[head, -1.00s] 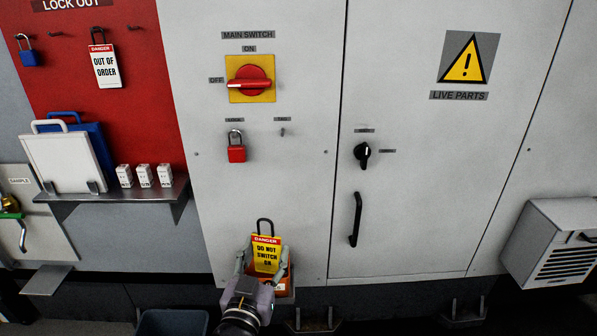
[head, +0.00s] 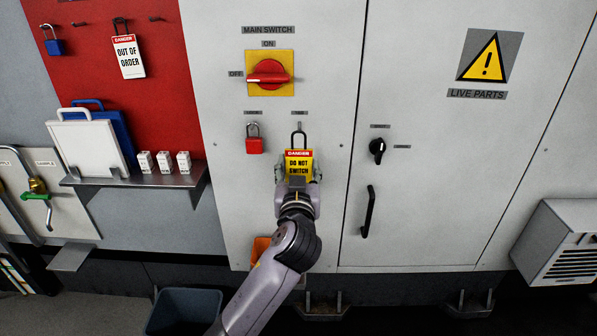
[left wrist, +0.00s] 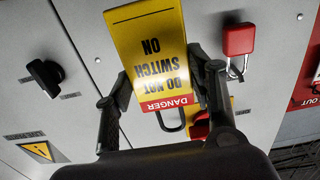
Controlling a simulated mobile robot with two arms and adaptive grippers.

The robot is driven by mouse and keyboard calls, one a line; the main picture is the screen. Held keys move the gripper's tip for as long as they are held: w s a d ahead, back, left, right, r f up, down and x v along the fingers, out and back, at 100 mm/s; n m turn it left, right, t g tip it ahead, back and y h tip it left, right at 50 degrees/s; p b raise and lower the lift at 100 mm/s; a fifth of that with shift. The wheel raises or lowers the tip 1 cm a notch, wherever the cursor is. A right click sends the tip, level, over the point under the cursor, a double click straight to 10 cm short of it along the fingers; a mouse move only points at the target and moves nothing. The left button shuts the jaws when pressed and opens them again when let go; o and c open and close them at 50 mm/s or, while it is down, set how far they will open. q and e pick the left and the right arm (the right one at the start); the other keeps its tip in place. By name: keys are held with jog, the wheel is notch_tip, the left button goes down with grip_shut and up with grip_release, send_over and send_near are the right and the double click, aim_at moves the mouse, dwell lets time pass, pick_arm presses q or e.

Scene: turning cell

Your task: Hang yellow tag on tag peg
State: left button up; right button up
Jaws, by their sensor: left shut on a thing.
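The yellow tag (head: 299,164) has a red DANGER band, the words DO NOT SWITCH ON and a dark loop at its top. My left gripper (head: 298,176) is shut on it, one finger at each side edge, in front of the cabinet. The tag also shows upside down between the fingers (left wrist: 165,75) in the left wrist view. The tag peg (head: 299,123) is under its small label, right of the red padlock (head: 254,145). The loop's top is close to the peg in the head view; I cannot tell whether it is around it. My right gripper is not in view.
The main switch (head: 268,74) is above the padlock and peg. A black knob (head: 377,147) and door handle (head: 368,211) are to the right. A shelf (head: 130,180) with boards and small white blocks is at left. An orange holder (head: 261,247) is low on the cabinet.

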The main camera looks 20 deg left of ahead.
pick_arm(q)
jog(key=shift+x, duration=1.3)
jog(key=shift+f+b+x, duration=0.15)
jog(key=shift+x, duration=0.75)
jog(key=shift+f+b+x, duration=0.15)
jog(key=shift+f+x, duration=0.05)
jog(key=shift+x, duration=0.7)
jog(key=shift+w+a+f+b, duration=0.15)
jog(key=shift+w+f+b, duration=0.4)
jog(key=shift+b, duration=0.35)
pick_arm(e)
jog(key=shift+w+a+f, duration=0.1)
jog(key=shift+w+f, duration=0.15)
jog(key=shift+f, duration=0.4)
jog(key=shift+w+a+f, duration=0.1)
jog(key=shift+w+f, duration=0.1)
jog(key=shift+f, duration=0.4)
pick_arm(q)
jog(key=shift+r, duration=0.1)
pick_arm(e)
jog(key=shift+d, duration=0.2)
